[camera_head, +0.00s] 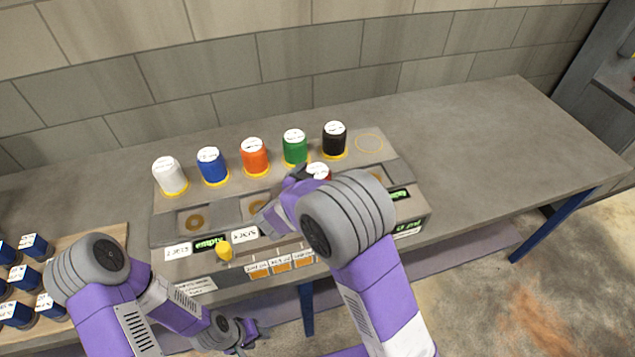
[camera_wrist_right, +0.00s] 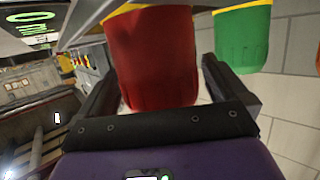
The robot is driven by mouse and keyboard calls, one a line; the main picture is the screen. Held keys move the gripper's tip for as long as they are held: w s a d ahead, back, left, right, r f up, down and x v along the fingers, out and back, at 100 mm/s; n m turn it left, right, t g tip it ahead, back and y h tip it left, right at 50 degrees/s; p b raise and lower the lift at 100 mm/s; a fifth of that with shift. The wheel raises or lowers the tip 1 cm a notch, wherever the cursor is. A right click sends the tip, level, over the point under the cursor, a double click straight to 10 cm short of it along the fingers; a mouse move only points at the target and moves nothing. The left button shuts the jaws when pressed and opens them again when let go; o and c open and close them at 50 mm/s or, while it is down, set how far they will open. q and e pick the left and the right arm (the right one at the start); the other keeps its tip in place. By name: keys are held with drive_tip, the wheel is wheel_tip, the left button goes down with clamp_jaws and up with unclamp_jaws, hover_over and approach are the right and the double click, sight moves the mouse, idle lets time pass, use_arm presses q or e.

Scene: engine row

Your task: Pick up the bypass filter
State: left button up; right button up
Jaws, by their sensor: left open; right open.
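Several canister filters with white lids stand on the engine-row panel (camera_head: 165,238): white (camera_head: 170,176), blue (camera_head: 212,167), orange (camera_head: 254,158), green (camera_head: 295,148) and black (camera_head: 335,140). A red filter (camera_head: 318,170) stands nearer, mostly hidden by my right arm. The lid labels are too small to read, so I cannot tell which is the bypass filter. My right gripper (camera_head: 298,178) is open at the red filter. In the right wrist view, the red filter (camera_wrist_right: 152,60) is between the open fingers. My left gripper (camera_head: 252,335) is open and empty, low in front of the panel.
The green filter (camera_wrist_right: 242,38) is close beside the right finger in the right wrist view. A yellow knob (camera_head: 224,250) sticks up at the panel's front. The table's right side (camera_head: 490,140) is clear.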

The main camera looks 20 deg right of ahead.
drive_tip(key=c, duration=1.3)
drive_tip(key=shift+r, duration=0.1)
